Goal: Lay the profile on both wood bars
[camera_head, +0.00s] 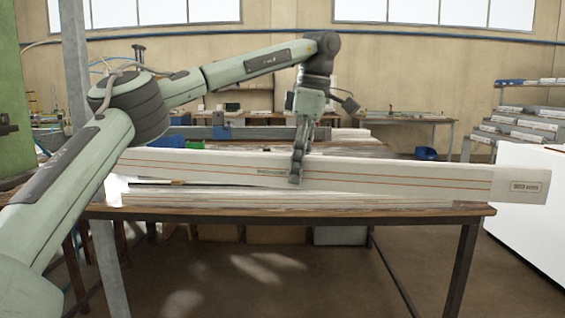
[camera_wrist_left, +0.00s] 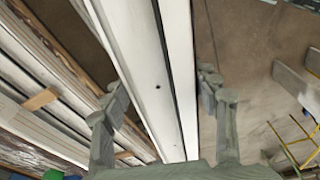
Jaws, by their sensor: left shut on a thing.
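In the left wrist view, the gripper's fingers (camera_wrist_left: 165,110) stand on either side of the white profile (camera_wrist_left: 150,70). Two small wood pieces, likely the wood bars, show left of it: one (camera_wrist_left: 41,99) and one lower down (camera_wrist_left: 123,155). I cannot tell whether the profile touches them. My right gripper is out of view.
The bench (camera_head: 400,217) carries a stack of long pale strips (camera_head: 200,199) below the profile. A rack of grey trays (camera_head: 525,122) and a white panel (camera_head: 535,200) are at the right.

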